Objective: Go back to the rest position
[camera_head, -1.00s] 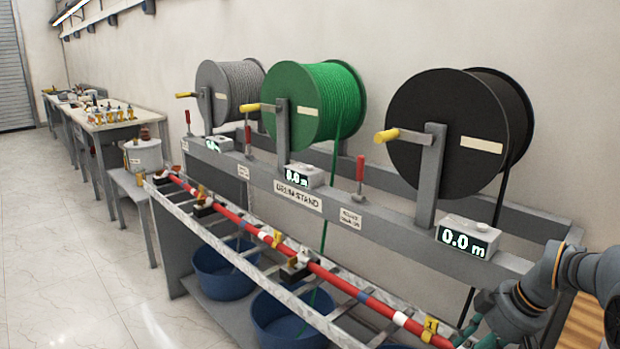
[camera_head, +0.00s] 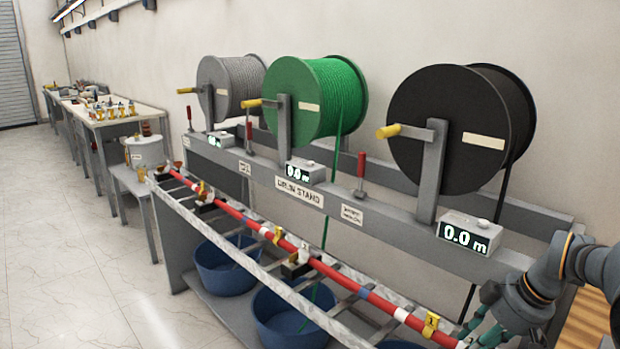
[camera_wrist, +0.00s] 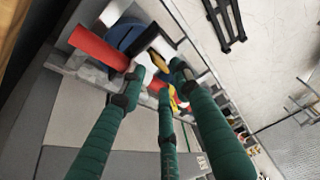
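My gripper (camera_head: 470,322) is at the lower right of the head view, beside the near end of the red tube (camera_head: 380,305). In the wrist view its green fingers (camera_wrist: 155,80) are spread, with a gap between the tips. I see nothing held between them. The red tube (camera_wrist: 98,47) lies beyond the fingertips in the wrist view. The tube rests along the ladder-like rack (camera_head: 262,272) in front of the drum stand. My arm comes in from the right edge, bent at the wrist.
Grey (camera_head: 232,88), green (camera_head: 318,100) and black (camera_head: 450,130) drums stand above the stand beam (camera_head: 400,225). A meter reading 0.0 m (camera_head: 468,237) sits close to my arm. Blue tubs (camera_head: 225,268) stand below. The floor at left (camera_head: 60,250) is clear.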

